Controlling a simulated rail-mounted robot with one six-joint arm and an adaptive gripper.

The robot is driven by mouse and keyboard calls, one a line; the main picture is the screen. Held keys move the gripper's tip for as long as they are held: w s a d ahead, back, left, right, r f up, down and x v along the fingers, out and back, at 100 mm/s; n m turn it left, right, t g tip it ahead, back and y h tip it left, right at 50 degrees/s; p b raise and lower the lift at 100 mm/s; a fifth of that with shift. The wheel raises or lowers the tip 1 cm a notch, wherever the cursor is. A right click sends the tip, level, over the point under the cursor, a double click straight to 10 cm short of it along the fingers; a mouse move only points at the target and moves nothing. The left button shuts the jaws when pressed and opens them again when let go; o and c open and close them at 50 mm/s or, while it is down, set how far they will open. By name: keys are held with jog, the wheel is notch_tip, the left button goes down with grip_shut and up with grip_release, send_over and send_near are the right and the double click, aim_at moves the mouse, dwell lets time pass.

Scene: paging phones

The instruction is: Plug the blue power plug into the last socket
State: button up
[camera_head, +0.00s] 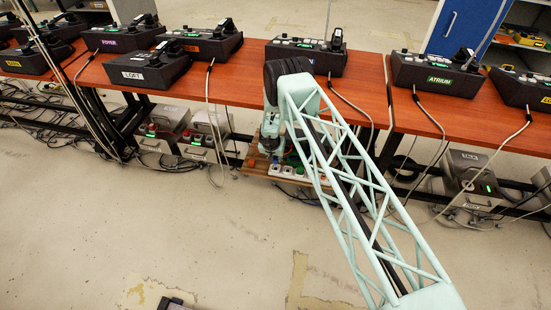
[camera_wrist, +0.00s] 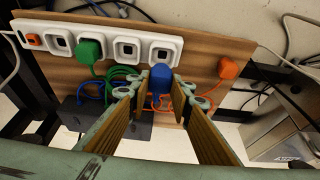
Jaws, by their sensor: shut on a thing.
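My gripper (camera_wrist: 158,84) is shut on the blue power plug (camera_wrist: 160,76), which sits between its fingertips. The white power strip (camera_wrist: 75,28) is fixed to a wooden board in the wrist view. The last socket (camera_wrist: 163,50), at the strip's right end, shows its face just above the blue plug; the exact gap between them is unclear. A green plug (camera_wrist: 90,53) is in a socket further left, and the sockets on both sides of it are empty. In the head view my gripper (camera_head: 268,148) is low beside the table front, largely hidden by its own wrist.
An orange plug (camera_wrist: 229,69) is on the board right of the strip. Blue, green and orange cables hang around and below my fingers. A grey box (camera_wrist: 285,130) stands at right. The red-brown table (camera_head: 235,85) with several black phones is above; the floor in front is mostly clear.

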aim_at(275, 162)
jog(key=shift+f+b, duration=0.9)
jog(key=shift+f, duration=0.65)
jog(key=shift+f, duration=0.1)
jog(key=shift+f, duration=0.55)
jog(key=shift+f, duration=0.5)
jog(key=o, duration=0.9)
jog(key=shift+o, duration=0.2)
jog(key=shift+r, duration=0.15)
jog(key=v, duration=1.1)
jog(key=shift+s+r, duration=0.25)
jog(key=shift+r, duration=0.05)
